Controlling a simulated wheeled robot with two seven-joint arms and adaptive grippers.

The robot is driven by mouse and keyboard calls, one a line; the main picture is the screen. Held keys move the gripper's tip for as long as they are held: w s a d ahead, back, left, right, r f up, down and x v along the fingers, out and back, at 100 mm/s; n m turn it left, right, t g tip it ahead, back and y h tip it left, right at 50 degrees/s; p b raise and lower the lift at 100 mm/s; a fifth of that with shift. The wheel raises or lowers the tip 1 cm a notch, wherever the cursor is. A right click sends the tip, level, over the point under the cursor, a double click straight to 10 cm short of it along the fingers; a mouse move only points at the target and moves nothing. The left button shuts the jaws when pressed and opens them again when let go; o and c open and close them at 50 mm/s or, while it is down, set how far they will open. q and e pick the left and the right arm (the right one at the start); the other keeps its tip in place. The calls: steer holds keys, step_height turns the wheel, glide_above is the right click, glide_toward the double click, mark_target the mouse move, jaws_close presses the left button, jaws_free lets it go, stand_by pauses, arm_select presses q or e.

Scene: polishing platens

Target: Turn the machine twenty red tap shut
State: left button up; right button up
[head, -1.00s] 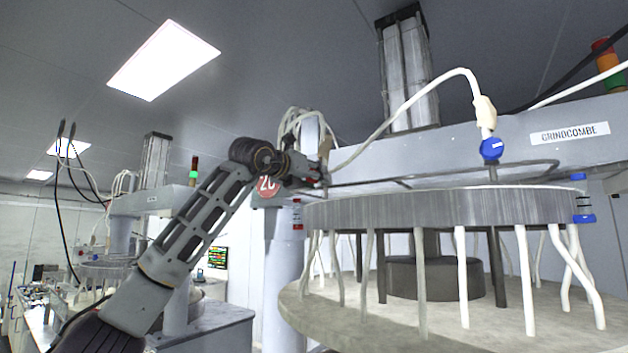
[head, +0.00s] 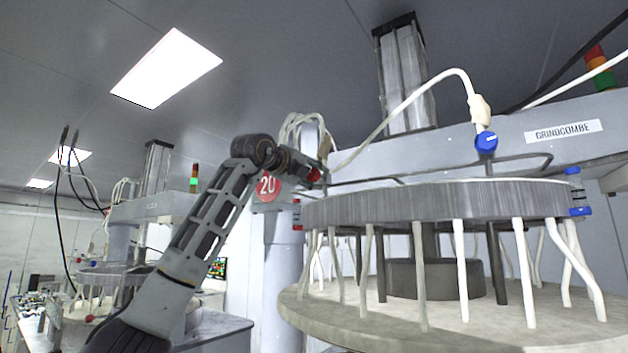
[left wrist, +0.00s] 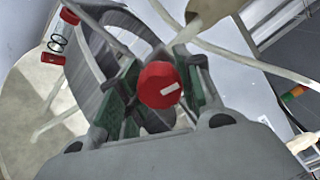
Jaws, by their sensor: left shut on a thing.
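The red tap (head: 314,176) of the machine marked 20 sits at the left end of the big grey drum, by the round red 20 sign (head: 267,186). In the left wrist view the round red knob (left wrist: 158,86) shows a short slanted white mark. My left gripper (head: 318,173) is at the tap. In the wrist view its green-padded fingers (left wrist: 160,100) lie on either side of the knob and are shut on it. The exact finger contact is partly hidden behind the knob. My right gripper is not in view.
A blue tap (head: 486,142) hangs on a white hose right of centre. The grey drum (head: 430,204) stands over a round platen (head: 390,318) with several white tubes between. A red-capped clear cylinder (head: 297,214) is just below my gripper. Another machine (head: 150,208) stands at the back left.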

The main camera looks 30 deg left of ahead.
arm_select(q)
steer(key=shift+n+b, duration=0.3)
steer(key=shift+n, duration=1)
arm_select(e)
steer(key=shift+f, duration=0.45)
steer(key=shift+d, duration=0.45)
arm_select(q)
steer(key=o, duration=1.1)
steer(key=shift+a, duration=0.1)
steer(key=shift+c, duration=0.2)
steer(key=shift+s+a, duration=0.15)
steer(key=shift+s, duration=1)
steer(key=s+a, duration=0.1)
steer(key=s, duration=0.8)
steer(key=shift+s+a, duration=0.15)
steer(key=shift+s, duration=0.2)
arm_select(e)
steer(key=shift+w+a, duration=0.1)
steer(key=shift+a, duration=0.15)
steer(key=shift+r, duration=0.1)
arm_select(q)
step_height(320, 180, up, 9)
steer(key=p, duration=0.9)
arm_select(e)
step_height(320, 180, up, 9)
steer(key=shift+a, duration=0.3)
arm_select(q)
steer(key=shift+r+p, duration=0.55)
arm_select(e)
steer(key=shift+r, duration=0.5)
